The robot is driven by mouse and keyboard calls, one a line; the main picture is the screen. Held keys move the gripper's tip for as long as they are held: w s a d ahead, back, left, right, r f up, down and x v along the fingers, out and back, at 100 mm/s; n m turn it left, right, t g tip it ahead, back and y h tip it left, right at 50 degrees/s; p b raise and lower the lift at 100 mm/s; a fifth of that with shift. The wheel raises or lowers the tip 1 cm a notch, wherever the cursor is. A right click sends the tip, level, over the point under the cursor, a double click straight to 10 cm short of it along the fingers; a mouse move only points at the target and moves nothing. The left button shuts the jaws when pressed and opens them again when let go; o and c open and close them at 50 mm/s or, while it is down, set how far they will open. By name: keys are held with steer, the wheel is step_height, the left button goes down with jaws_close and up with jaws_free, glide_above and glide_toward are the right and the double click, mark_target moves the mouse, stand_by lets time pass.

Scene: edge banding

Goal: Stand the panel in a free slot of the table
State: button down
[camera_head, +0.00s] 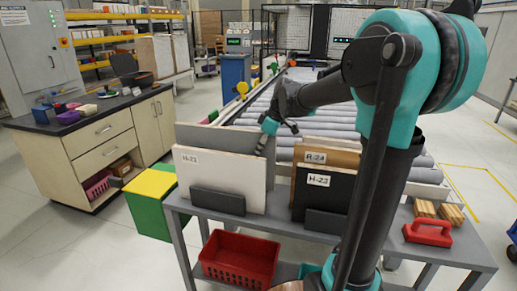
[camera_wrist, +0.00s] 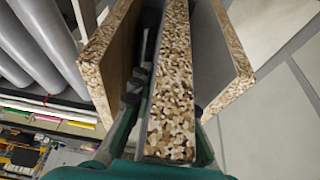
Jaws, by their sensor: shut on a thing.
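My gripper (camera_head: 272,127) is at the right edge of the left group of panels on the grey table (camera_head: 465,252). In the wrist view its fingers (camera_wrist: 168,100) are shut on a panel (camera_wrist: 172,85) with a speckled chipboard edge. It stands upright between a wood-faced panel (camera_wrist: 115,62) and a grey-faced panel (camera_wrist: 225,60). In the head view the held one seems to be the grey panel (camera_head: 218,138) behind the white panel H-22 (camera_head: 220,173). Its lower edge is hidden, so I cannot tell whether it rests in a slot.
Wooden panel R-24 (camera_head: 340,157) and black panel H-23 (camera_head: 322,190) stand to the right. A red tool (camera_head: 428,232) and wooden blocks (camera_head: 425,209) lie on the right end. A red crate (camera_head: 240,260) is on the lower shelf. A roller conveyor (camera_head: 320,123) lies behind.

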steer(key=shift+f, duration=0.1)
stand_by(0.3)
steer(key=c, duration=1.4)
jaws_free()
steer(key=shift+o, duration=0.2)
